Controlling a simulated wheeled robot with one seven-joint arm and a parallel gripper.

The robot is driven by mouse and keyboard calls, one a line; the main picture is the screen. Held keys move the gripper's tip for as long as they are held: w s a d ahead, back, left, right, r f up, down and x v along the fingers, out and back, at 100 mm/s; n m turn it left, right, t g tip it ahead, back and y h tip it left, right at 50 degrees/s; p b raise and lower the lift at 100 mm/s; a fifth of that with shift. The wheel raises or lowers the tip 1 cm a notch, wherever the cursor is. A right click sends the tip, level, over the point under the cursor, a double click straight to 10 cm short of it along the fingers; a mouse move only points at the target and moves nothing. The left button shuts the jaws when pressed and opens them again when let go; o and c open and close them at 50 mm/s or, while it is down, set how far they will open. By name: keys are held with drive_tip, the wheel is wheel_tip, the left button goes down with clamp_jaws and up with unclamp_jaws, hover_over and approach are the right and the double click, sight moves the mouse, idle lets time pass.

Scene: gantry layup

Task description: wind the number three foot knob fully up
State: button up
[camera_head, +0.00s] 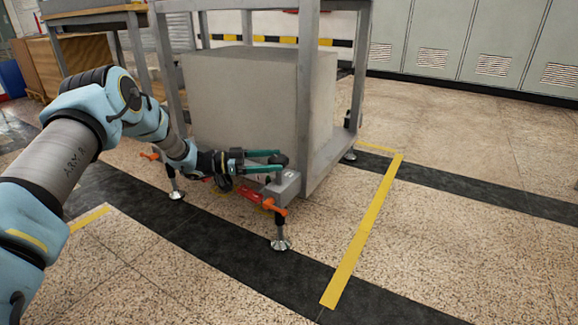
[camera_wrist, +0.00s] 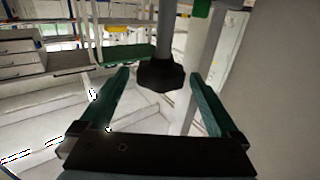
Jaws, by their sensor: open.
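A black knob (camera_head: 279,160) sits on top of the grey foot bracket (camera_head: 284,186) at the frame's near corner. No number is readable on it. In the wrist view the lobed black knob (camera_wrist: 160,76) is on a grey rod, lying between the tips of the two teal fingers. My gripper (camera_head: 270,161) reaches in from the left, with its fingers level and open on either side of the knob. In the wrist view my gripper (camera_wrist: 160,84) shows gaps at both sides of the knob. The foot's round pad (camera_head: 281,244) is at the floor below.
An orange-ended red lever (camera_head: 273,207) sticks out below the bracket. The grey frame post (camera_head: 307,100) and a large grey block (camera_head: 245,95) stand right behind my gripper. Other feet (camera_head: 176,194) stand to the left. The floor to the right, past the yellow stripe (camera_head: 362,235), is clear.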

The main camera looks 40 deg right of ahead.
sight(287, 157)
drive_tip(key=shift+b+x, duration=0.8)
drive_tip(key=shift+x, duration=1.8)
drive_tip(key=c, duration=1.4)
drive_tip(key=shift+o, duration=0.2)
drive_tip(key=shift+r+t+p, duration=0.15)
drive_tip(key=shift+t+p, duration=0.15)
drive_tip(key=shift+p, duration=0.2)
